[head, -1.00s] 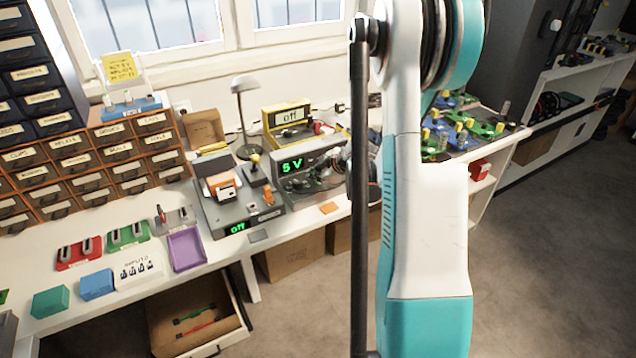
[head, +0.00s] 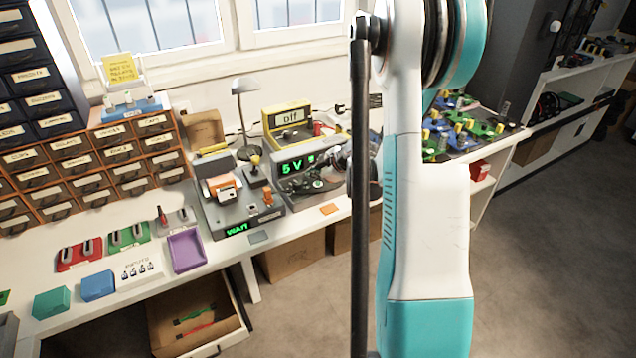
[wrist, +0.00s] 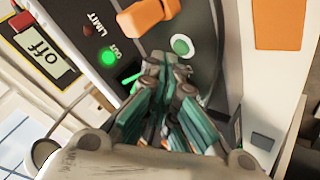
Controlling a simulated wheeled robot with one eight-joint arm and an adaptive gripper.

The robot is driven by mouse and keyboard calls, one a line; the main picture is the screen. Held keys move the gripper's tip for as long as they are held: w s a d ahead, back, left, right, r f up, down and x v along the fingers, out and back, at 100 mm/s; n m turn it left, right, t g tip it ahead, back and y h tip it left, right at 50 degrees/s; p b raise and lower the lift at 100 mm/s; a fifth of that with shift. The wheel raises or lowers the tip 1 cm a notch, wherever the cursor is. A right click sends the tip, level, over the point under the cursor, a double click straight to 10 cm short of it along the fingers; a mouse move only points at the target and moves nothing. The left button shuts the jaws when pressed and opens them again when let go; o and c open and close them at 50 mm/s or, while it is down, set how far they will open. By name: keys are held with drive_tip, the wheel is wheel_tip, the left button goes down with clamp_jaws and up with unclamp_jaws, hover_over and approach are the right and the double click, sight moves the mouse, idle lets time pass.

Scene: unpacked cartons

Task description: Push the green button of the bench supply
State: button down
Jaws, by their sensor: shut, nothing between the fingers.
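The bench supply (head: 297,168) is a grey box on the bench with a green "5 V" display in the head view. In the wrist view its dark panel shows the green button (wrist: 181,46) with a pale ring, uncovered. A lit green lamp (wrist: 108,58) sits left of it, near a "LIMIT" label. My gripper (wrist: 167,66) is shut and empty. Its tips are just below the button in the wrist picture; I cannot tell whether they touch the panel. In the head view my gripper (head: 336,162) is at the supply's right side, partly hidden by my arm.
An orange knob (wrist: 150,16) stands out beside the button. A yellow meter (head: 292,120) reading "off" is behind the supply. A grey device (head: 238,212) showing "WAIT" stands to its left, and a lamp (head: 243,88) behind that. An orange card (head: 329,209) lies in front.

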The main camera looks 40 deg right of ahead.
wheel_tip(320, 180, up, 6)
drive_tip(key=p, duration=0.3)
drive_tip(key=shift+p, duration=0.3)
drive_tip(key=shift+a, duration=0.1)
idle(1.4)
